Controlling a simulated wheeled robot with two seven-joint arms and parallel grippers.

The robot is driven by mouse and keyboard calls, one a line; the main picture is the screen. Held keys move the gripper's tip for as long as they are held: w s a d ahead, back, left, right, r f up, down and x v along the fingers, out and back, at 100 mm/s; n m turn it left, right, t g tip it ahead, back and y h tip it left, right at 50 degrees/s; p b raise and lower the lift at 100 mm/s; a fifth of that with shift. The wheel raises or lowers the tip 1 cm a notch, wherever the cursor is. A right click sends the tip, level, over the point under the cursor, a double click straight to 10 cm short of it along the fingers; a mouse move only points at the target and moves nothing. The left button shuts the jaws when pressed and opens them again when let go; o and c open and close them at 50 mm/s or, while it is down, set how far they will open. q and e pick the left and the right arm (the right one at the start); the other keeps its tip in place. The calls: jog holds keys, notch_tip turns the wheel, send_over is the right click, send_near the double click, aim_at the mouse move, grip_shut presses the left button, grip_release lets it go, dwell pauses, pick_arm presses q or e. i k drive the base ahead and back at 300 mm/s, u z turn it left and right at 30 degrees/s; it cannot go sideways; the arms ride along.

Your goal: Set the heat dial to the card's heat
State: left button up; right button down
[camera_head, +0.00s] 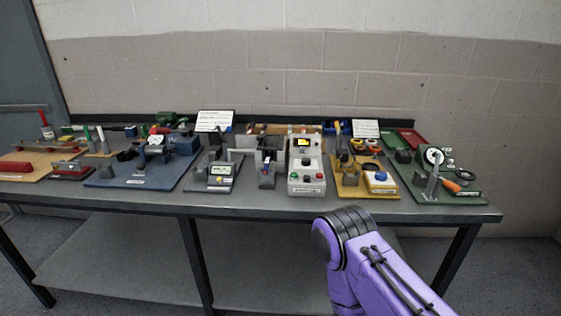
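A light grey control box (306,187) stands on the bench right of centre. It has a small yellow display (302,142) near its top and a dark round knob (306,161) below that, which may be the heat dial. The knob's marks and setting are too small to read. Two white printed cards stand at the back, one left of centre (213,120) and one to the right (366,128). Their text is not legible, and I cannot tell which gives the heat. Neither of my grippers shows; only a purple link of my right arm is in view at the lower right.
A blue board (125,180) with devices lies to the left. A yellow board (346,187) with a blue button and a green board (470,193) lie right of the box. A narrow strip along the bench's front edge (260,208) is clear.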

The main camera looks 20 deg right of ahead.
aim_at(306, 161)
jog(key=z, duration=0.4)
jog(key=k, duration=0.55)
jog(key=z, duration=1)
jog(key=i, duration=1.3)
jog(key=u, duration=0.95)
jog(key=i, duration=0.45)
jog(key=u, duration=0.05)
jog(key=k, duration=0.85)
jog(key=z, duration=0.6)
